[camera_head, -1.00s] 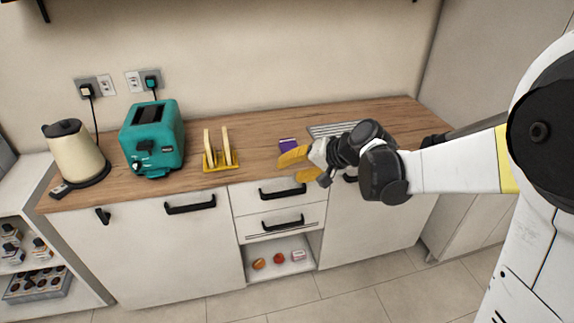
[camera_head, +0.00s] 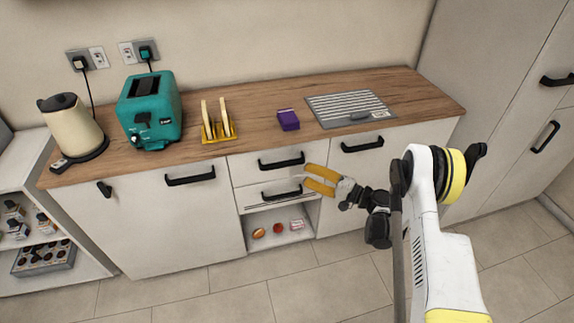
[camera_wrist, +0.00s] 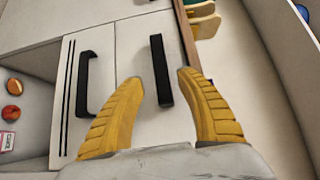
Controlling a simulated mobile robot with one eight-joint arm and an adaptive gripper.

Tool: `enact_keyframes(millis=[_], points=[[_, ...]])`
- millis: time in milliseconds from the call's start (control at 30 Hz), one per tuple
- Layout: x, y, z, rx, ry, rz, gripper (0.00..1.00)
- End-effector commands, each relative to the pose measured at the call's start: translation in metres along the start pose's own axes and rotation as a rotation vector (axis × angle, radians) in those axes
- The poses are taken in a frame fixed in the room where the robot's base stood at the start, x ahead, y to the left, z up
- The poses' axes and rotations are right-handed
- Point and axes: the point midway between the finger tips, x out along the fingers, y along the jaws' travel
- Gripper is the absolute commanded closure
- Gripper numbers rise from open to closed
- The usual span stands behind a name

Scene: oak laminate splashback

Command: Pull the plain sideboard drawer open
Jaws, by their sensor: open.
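The plain drawer (camera_head: 245,169) is the upper of two white drawers in the sideboard's middle section and looks shut. Its black bar handle (camera_head: 281,162) also shows in the wrist view (camera_wrist: 160,68), lying between the lines of my two fingers and beyond their tips. My gripper (camera_head: 307,176) has yellow ribbed fingers, spread open and empty, and is in front of the drawers at their right side. In the wrist view my gripper (camera_wrist: 158,78) faces the drawer fronts, turned sideways. I see no contact with the handle.
The lower drawer (camera_wrist: 71,125) has two dark stripes and its own black handle (camera_wrist: 85,82). An open niche below holds small items. A teal toaster (camera_head: 150,112), yellow rack (camera_head: 217,138), purple box (camera_head: 288,120) and metal grille (camera_head: 350,108) stand on the worktop (camera_head: 252,110).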

Motion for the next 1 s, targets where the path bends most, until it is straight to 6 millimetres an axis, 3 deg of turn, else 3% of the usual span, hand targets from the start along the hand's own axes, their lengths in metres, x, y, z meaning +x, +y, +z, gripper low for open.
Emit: enact_keyframes(millis=[500,933,1000], points=[[0.091,0.002,0.001,-0.001,-0.002,0.002,0.57],[0.102,-0.001,0.0,-0.001,0.0,0.002,0.57],[0.102,-0.001,0.0,-0.001,0.0,0.002,0.76]])
